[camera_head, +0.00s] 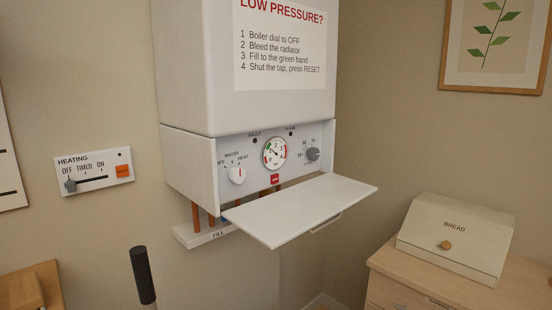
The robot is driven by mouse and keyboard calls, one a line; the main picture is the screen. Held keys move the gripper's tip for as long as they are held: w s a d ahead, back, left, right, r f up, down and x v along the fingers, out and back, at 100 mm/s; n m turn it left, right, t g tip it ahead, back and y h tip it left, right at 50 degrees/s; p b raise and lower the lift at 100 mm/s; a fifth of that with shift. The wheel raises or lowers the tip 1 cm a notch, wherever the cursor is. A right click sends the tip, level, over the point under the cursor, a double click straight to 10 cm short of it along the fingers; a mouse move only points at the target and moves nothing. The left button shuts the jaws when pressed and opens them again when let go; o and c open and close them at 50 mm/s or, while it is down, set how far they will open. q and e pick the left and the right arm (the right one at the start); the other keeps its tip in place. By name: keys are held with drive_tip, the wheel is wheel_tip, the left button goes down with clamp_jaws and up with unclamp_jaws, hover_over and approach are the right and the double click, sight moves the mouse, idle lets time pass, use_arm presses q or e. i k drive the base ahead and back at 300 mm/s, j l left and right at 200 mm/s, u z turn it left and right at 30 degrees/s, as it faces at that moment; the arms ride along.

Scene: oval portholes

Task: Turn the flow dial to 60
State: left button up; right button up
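The flow dial looks to be the small grey round knob (313,154) at the right end of the white boiler's control panel (205,165). Small numbers ring it, one of which looks like 70. Its pointer is too small to read. A white selector dial (237,175) with a red mark sits at the panel's left, with WATER and HEAT legible around it. A round pressure gauge (274,153) is between the two dials. The boiler's front flap (300,208) hangs open below the panel. Neither of my grippers is in view.
The open flap juts out under the dials; copper pipes and a FILL plate (190,238) are below. A HEATING slider panel (94,172) is on the left wall. A black-topped rod (142,275) stands in front. A BREAD box (455,235) sits on a cabinet at right.

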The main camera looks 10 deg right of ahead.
sight(313, 154)
drive_tip(key=i+l, duration=0.35)
drive_tip(key=l, duration=0.15)
drive_tip(key=i+l, duration=0.35)
drive_tip(key=l, duration=0.15)
